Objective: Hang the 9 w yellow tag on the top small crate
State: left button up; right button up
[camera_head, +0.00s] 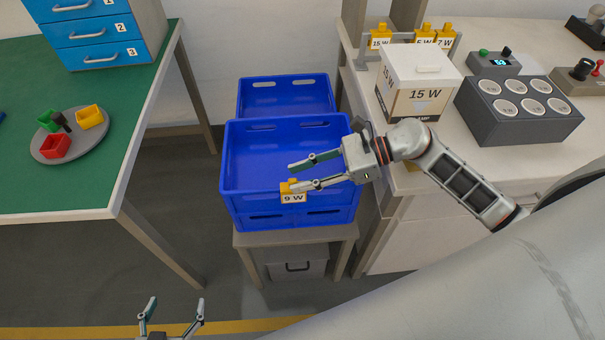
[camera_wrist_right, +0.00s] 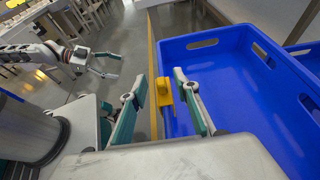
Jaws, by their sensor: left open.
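The 9 W tag (camera_head: 293,197), a white label with a yellow top, is at the front wall of the top small blue crate (camera_head: 335,213), near the rim. In the right wrist view its yellow part (camera_wrist_right: 165,92) is at the crate's edge (camera_wrist_right: 168,50). My right gripper (camera_head: 290,177) reaches over that crate from the right; its fingers are apart, one tip close beside the tag's top. The fingers (camera_wrist_right: 160,80) partly cover the tag there, so I cannot tell whether one touches it. My left gripper (camera_head: 172,302) is open and empty at the bottom, away from the crates.
Another blue crate (camera_head: 285,82) stands behind. A rack at the back right holds other yellow tags (camera_head: 423,35). A 15 W box (camera_head: 418,75) and a socket block (camera_head: 515,105) stand on the right bench. The green table (camera_head: 90,180) is at left, with free floor between.

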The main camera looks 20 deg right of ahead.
jog(key=shift+d, duration=0.1)
jog(key=v, duration=1.2)
pick_arm(q)
jog(key=shift+s+d+f, duration=0.1)
jog(key=shift+s, duration=0.1)
